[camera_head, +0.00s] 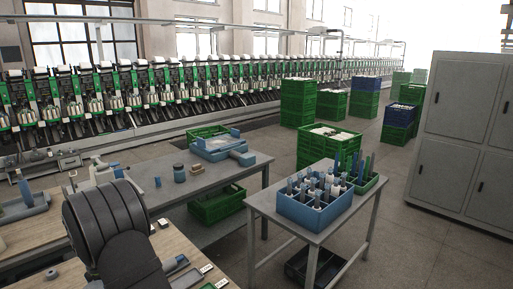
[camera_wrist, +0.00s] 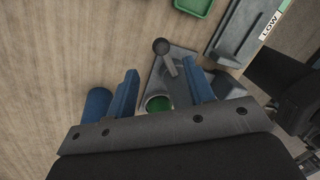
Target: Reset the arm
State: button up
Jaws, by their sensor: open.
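In the wrist view my gripper (camera_wrist: 160,72) is open, with its two blue fingers apart and nothing visibly held between them. Below and between the fingers lies a grey plate (camera_wrist: 180,60) on the wood-topped table (camera_wrist: 60,60). A dark round-headed piece with a grey stem (camera_wrist: 162,46) and a round green-filled cup (camera_wrist: 158,103) show in the gap. I cannot tell whether the fingers touch anything. In the head view my dark arm (camera_head: 110,225) reaches over the wooden table (camera_head: 30,235) at lower left; its gripper is hidden there.
A grey tray labelled LOW (camera_wrist: 240,30) and a green tray (camera_wrist: 195,5) lie nearby. In the head view a blue divided crate of bobbins (camera_head: 310,208) stands on a grey table. Grey cabinets (camera_head: 470,130) stand at right.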

jog(key=f, duration=0.3)
jog(key=d+f, duration=0.1)
jog(key=f, duration=0.2)
jog(key=shift+s+d+f, duration=0.15)
jog(key=shift+d+f, duration=0.05)
jog(key=shift+f, duration=0.2)
jog(key=shift+d+f, duration=0.15)
jog(key=shift+f, duration=0.05)
jog(key=shift+d+m, duration=0.55)
jog(key=shift+m, duration=0.35)
